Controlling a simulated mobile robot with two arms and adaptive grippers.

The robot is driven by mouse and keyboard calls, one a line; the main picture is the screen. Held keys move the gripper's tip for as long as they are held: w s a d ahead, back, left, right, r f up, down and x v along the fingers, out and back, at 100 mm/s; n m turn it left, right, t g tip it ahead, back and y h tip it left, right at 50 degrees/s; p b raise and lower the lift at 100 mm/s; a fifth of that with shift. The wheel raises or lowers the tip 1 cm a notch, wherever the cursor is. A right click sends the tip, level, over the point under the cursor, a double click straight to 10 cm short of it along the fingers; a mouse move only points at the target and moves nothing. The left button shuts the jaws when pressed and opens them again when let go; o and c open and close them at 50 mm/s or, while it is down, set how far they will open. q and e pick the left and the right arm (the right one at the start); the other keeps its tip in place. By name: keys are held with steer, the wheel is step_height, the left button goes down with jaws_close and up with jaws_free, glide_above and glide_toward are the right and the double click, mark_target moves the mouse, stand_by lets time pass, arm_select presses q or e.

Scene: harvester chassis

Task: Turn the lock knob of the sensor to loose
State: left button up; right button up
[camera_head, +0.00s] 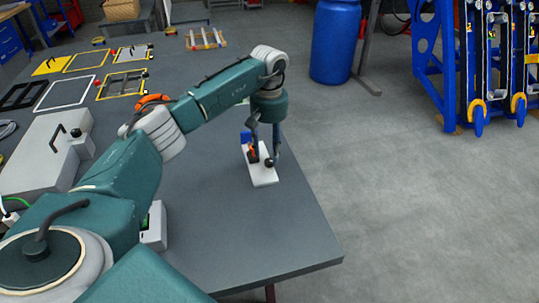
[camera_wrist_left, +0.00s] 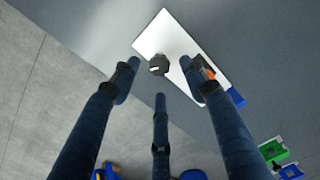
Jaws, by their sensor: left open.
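The sensor is a white plate (camera_head: 263,177) lying near the right edge of the grey table, with a blue block (camera_head: 246,137) at its far end. Its dark round knob (camera_wrist_left: 159,65) has a pale mark across its top in the left wrist view. An orange-and-black part (camera_wrist_left: 207,72) sits beside the knob. My left gripper (camera_head: 263,150) points down over the sensor, with its fingers open. In the left wrist view, the knob lies between the spread fingertips, and I cannot tell whether they touch it. My right gripper is in neither view.
A grey case (camera_head: 45,155) with a handle and several frames, one of them yellow (camera_head: 50,65), lie on the table's left side. A white-and-green device (camera_head: 153,228) stands partly behind my arm. A blue barrel (camera_head: 335,45) stands on the floor behind. The table's front right is clear.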

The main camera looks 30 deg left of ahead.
mark_target(269, 161)
arm_select(q)
steer(key=shift+f+p, duration=0.35)
steer(key=shift+f, duration=1.7)
jaws_close()
